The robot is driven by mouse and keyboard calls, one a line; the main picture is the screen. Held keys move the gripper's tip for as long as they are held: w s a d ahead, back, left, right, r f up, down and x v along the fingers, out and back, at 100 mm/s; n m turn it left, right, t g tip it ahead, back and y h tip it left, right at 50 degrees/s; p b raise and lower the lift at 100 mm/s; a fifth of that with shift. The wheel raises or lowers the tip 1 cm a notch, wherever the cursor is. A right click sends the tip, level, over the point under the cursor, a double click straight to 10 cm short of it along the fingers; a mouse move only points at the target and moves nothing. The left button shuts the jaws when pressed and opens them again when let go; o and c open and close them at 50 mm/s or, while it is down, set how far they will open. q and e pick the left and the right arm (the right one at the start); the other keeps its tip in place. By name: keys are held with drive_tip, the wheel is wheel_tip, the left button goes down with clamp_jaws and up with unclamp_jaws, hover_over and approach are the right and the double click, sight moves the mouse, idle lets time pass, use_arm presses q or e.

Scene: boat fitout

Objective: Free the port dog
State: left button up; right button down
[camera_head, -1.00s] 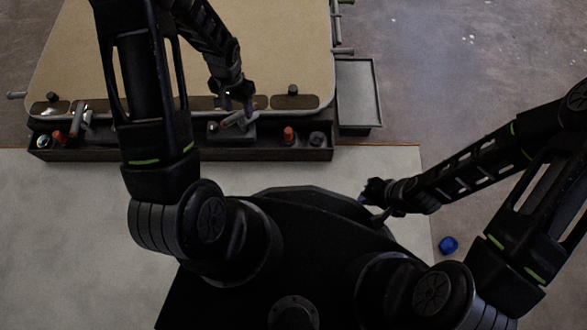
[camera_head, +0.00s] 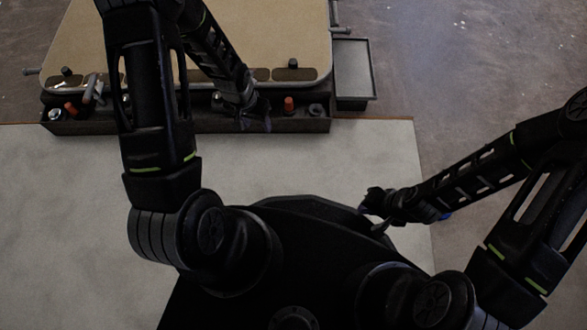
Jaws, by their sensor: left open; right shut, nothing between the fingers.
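A tan hatch lid (camera_head: 275,40) lies behind a dark trough (camera_head: 180,126). A grey dog lever (camera_head: 93,88) stands tilted at the trough's left end. A second lever, near the trough's middle, is hidden behind my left gripper and forearm. I cannot tell from markings which is the port dog. My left gripper (camera_head: 256,120) is open at the trough's front edge, right of the middle; nothing shows between its fingers, though they are dark and hard to make out. My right gripper (camera_head: 368,205) is shut and empty beside my base, far from the hatch.
A red peg (camera_head: 289,104) stands upright in the trough, right of my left gripper. Another red peg (camera_head: 71,108) leans near the left lever. A grey tray (camera_head: 353,70) is right of the hatch. A blue object (camera_head: 445,216) is mostly behind my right arm. The pale mat (camera_head: 330,160) is clear.

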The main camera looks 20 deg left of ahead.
use_arm(q)
drive_tip(key=s+d+f+n+h, duration=0.1)
drive_tip(key=s+d+f+h, duration=0.1)
drive_tip(key=s+d, duration=0.5)
drive_tip(key=d+f, duration=0.1)
drive_tip(key=d, duration=0.5)
drive_tip(key=shift+s+d+n+t, duration=0.2)
drive_tip(key=shift+d+n+t, duration=0.2)
drive_tip(key=shift+o, duration=0.2)
drive_tip(key=shift+a, duration=0.1)
